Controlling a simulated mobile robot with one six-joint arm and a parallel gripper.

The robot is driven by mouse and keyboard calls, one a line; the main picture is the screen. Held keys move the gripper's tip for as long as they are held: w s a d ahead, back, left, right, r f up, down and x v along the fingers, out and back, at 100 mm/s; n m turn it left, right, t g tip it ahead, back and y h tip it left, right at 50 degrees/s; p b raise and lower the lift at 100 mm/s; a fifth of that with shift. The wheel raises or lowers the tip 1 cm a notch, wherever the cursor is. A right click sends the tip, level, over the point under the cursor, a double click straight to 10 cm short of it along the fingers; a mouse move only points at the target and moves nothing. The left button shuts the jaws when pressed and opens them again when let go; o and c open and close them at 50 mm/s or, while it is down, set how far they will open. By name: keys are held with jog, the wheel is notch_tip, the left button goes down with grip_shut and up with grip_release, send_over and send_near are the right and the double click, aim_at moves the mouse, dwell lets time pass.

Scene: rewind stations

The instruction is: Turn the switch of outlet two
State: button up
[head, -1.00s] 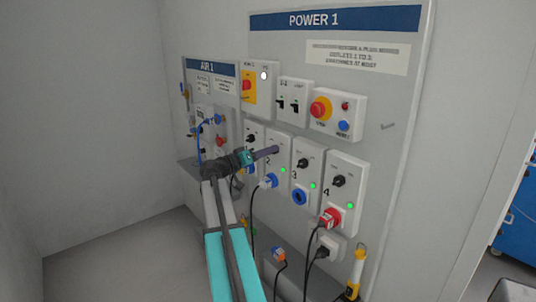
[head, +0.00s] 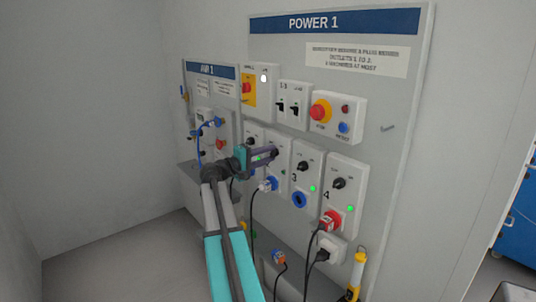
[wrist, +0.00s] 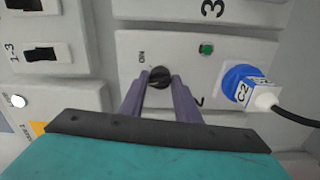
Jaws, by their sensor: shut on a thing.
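The outlet two box (wrist: 225,85) fills the middle of the wrist view, turned sideways. Its black switch knob (wrist: 159,77) sits between the fingertips of my gripper (wrist: 160,88), which is shut on it. The lamp (wrist: 207,49) beside the knob looks dull green. The outlet's white plug (head: 268,185) shows below.
Outlet three (head: 305,170) and outlet four (head: 345,190) stand to the right, both with bright green lamps. Above are two black switches (head: 288,105) and a red stop button (head: 320,110). Cables hang below.

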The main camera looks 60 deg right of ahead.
jog(key=shift+n+p, duration=1.4)
jog(key=shift+n, duration=1.7)
jog(key=shift+f, duration=0.1)
jog(key=o, duration=1)
jog(key=shift+a, duration=0.1)
jog(key=b+v, duration=0.2)
jog(key=v, duration=1.1)
jog(key=shift+a+b, duration=0.3)
jog(key=shift+b, duration=0.05)
jog(key=shift+w, duration=0.15)
